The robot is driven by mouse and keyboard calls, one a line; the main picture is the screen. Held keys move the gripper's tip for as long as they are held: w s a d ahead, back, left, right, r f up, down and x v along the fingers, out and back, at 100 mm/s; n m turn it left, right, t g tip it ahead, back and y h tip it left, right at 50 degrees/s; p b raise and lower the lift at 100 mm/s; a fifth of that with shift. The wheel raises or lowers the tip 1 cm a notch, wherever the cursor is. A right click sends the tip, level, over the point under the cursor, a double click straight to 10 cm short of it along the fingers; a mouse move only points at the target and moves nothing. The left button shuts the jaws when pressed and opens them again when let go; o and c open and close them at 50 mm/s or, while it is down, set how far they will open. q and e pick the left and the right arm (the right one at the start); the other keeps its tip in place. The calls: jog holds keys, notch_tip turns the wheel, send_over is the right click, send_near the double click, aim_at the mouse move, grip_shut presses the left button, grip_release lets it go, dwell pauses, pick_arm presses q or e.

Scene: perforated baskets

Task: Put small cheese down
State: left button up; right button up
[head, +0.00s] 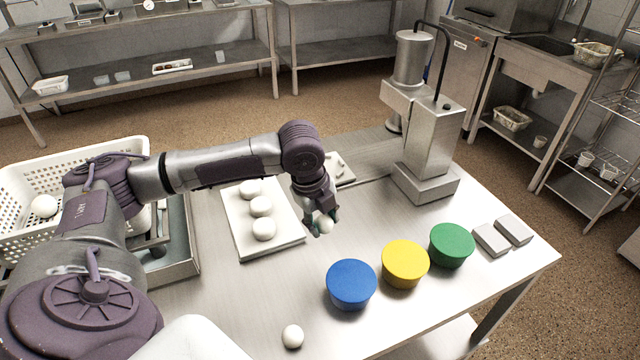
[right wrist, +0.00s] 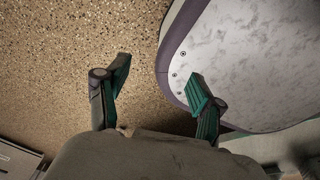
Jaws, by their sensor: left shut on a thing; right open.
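My left gripper (head: 322,222) is shut on a small white round cheese (head: 326,225) in the head view. It holds the cheese over the metal table, to the right of a white tray (head: 287,240) and behind the blue round container. Whether the cheese touches the table is hard to tell. Several white cheeses lie in a row on the tray. Another small white cheese (head: 292,336) lies alone near the table's front edge. My right gripper (right wrist: 160,85) is open and empty in the right wrist view, above the speckled floor and beside a part of my own body.
Blue (head: 351,285), yellow (head: 405,264) and green (head: 451,245) round containers stand in a row on the table. Two grey blocks (head: 491,239) lie at right. A metal machine (head: 428,150) stands behind. A white perforated basket (head: 110,152) is at left. Bare table lies around the lone cheese.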

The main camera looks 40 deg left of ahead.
pick_arm(q)
jog(key=w+d+f, duration=0.1)
jog(key=w+d, duration=0.1)
send_near(361, 239)
jog(key=shift+s+a+f, duration=0.15)
jog(key=shift+s+f, duration=0.05)
jog(key=shift+s, duration=0.4)
jog(key=shift+w+d+f, duration=0.15)
jog(key=shift+w+f, duration=0.15)
jog(key=shift+w, duration=0.2)
jog(key=shift+w+d+f, duration=0.2)
jog(key=shift+w+f, duration=0.1)
jog(key=shift+w, duration=0.25)
jog(key=shift+w+f, duration=0.15)
jog(key=shift+w, duration=0.05)
jog(key=shift+f, duration=0.3)
jog(key=x, duration=0.3)
jog(key=shift+s+a+f, duration=0.1)
jog(key=shift+s+f, duration=0.05)
jog(key=shift+s, duration=0.15)
jog(key=shift+f, duration=0.15)
pick_arm(e)
jog(key=s+d, duration=0.1)
jog(key=s, duration=0.1)
jog(key=shift+s+d+r, duration=0.15)
jog(key=shift+s+d, duration=0.2)
jog(key=shift+s, duration=0.05)
